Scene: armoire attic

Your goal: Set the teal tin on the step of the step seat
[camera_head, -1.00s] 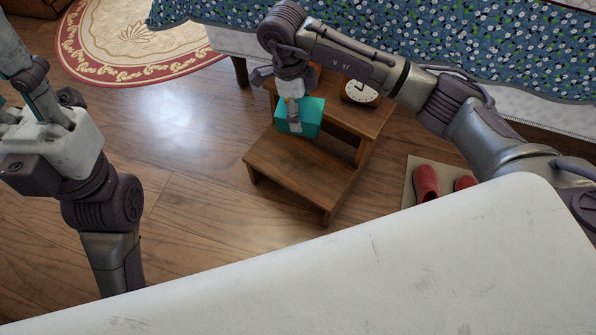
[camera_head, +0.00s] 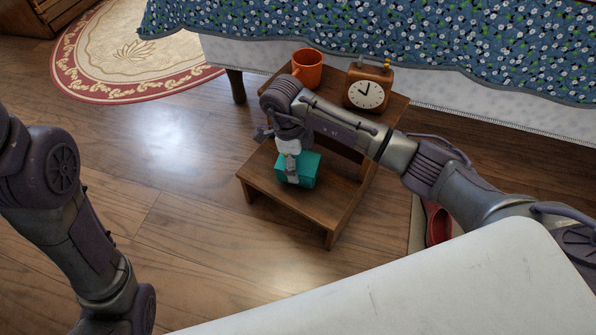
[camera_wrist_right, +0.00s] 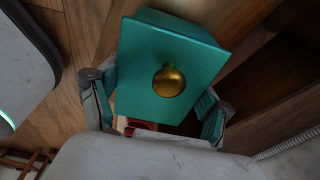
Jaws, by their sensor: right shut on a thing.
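The teal tin (camera_head: 306,168) is a small box at the lower step (camera_head: 315,203) of the brown wooden step seat (camera_head: 330,112). My right gripper (camera_head: 293,176) is shut on it from above. I cannot tell whether the tin's underside touches the step. In the right wrist view the tin (camera_wrist_right: 150,55) shows a flat teal face with a round brass knob (camera_wrist_right: 169,82), and the fingers of my right gripper (camera_wrist_right: 160,108) stand at its two sides. My left arm is at the left edge of the head view; its gripper is out of the picture.
An orange mug (camera_head: 308,70) and a wooden clock (camera_head: 367,88) stand on the upper step, close behind my right arm. A red slipper (camera_head: 438,225) lies right of the step seat. A bed with a blue floral cover (camera_head: 400,35) is behind. The floor (camera_head: 170,200) to the left is clear.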

